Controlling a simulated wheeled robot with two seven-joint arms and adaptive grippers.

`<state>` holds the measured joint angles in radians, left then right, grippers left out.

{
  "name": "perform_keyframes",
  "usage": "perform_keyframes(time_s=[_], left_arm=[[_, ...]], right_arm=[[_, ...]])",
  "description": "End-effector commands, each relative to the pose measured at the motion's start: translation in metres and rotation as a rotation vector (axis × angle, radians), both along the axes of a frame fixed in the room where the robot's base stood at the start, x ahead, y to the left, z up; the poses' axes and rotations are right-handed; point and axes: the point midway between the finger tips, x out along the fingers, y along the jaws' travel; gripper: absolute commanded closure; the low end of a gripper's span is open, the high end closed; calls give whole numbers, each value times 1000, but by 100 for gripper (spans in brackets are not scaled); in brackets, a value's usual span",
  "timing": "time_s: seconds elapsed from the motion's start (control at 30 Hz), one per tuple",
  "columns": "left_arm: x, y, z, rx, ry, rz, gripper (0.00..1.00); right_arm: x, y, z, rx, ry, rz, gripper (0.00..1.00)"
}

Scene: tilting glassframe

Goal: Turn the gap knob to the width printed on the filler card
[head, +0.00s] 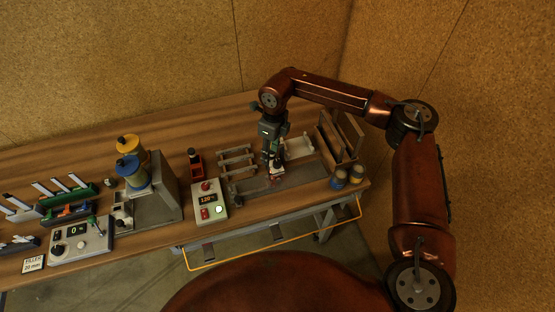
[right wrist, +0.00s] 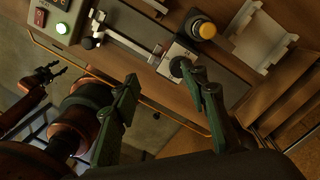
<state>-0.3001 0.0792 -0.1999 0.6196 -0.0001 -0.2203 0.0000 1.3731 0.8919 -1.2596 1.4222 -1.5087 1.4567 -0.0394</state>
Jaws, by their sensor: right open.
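The filler card (head: 33,264) stands at the table's front left in the head view; its small print seems to read 20 mm, but I cannot be sure. A black round knob (right wrist: 180,67), which may be the gap knob, sits on a pale block on a rail in the right wrist view. My right gripper (head: 275,172) is over this fixture in the head view. In the right wrist view its fingers (right wrist: 168,88) are wide apart and empty, the right fingertip close beside the knob. My left gripper (right wrist: 62,74) seems to show small at the left edge there.
A control box with a red display (head: 207,201) and lit green button stands left of the fixture. A grey box reading 0 (head: 80,240), a dispenser with yellow and blue canisters (head: 134,168) and colored racks are further left.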

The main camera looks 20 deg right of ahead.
Motion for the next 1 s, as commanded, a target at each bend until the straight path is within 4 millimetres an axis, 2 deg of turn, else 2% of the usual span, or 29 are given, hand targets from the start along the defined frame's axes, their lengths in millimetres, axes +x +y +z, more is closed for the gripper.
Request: perform_keyframes(time_s=[0.07, 0.17, 0.6, 0.77, 1.0], left_arm=[[0, 0, 0, 0, 0, 0, 60], [0, 0, 1, 0, -1, 0, 60], [2, 0, 7, 0, -3, 0, 60], [2, 0, 8, 0, -3, 0, 60], [2, 0, 8, 0, -3, 0, 60]], right_arm=[[6, -19, 7, -59, -4, -12, 59], [7, -28, 4, -87, -4, -18, 59], [7, -26, -57, -83, -3, -17, 59], [7, -27, -67, -84, -4, -17, 59], [7, -27, -68, -83, -4, -17, 59]])
